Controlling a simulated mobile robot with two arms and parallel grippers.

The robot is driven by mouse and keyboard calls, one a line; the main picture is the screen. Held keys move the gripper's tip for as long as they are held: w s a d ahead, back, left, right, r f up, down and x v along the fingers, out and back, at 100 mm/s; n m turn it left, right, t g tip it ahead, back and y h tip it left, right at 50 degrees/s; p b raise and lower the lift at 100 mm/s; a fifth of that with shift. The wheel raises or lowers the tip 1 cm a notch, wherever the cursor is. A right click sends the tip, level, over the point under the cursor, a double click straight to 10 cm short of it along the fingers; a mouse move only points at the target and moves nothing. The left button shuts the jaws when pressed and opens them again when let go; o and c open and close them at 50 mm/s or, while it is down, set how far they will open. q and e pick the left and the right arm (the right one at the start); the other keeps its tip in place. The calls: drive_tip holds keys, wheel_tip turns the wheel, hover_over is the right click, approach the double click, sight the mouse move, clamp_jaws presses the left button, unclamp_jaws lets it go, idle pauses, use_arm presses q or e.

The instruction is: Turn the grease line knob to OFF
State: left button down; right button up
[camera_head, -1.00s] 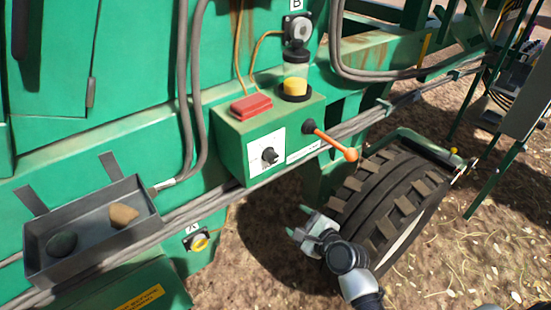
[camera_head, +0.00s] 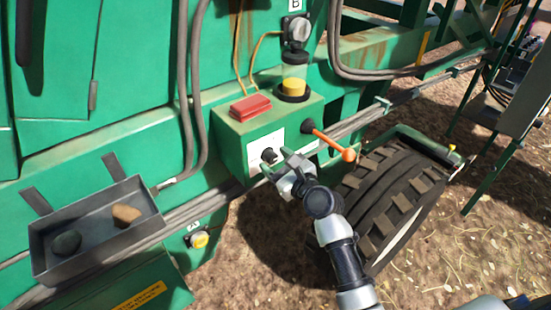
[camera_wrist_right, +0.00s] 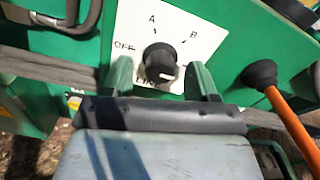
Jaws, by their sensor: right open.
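The black grease line knob (camera_head: 268,155) sits on a white dial plate on the front of the green box (camera_head: 232,150). In the right wrist view the knob (camera_wrist_right: 160,62) has a light mark at its lower right. The plate (camera_wrist_right: 200,35) reads OFF at left, A at upper left and B at upper right; lettering at its bottom is partly hidden. My right gripper (camera_head: 276,165) is open in front of the knob. In the wrist view its green fingertips (camera_wrist_right: 160,78) stand left and right of the knob's lower part. I cannot tell whether they touch it. My left gripper is not in view.
An orange-handled lever (camera_head: 330,143) sticks out right of the dial, close to my right gripper. A red block (camera_head: 250,107) and a grease reservoir (camera_head: 293,80) top the box. A metal tray (camera_head: 95,258) with two stones is at left. A large tyre (camera_head: 395,200) is at right.

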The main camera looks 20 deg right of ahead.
drive_tip(key=shift+w, duration=0.25)
drive_tip(key=c, duration=0.9)
drive_tip(key=shift+c, duration=0.2)
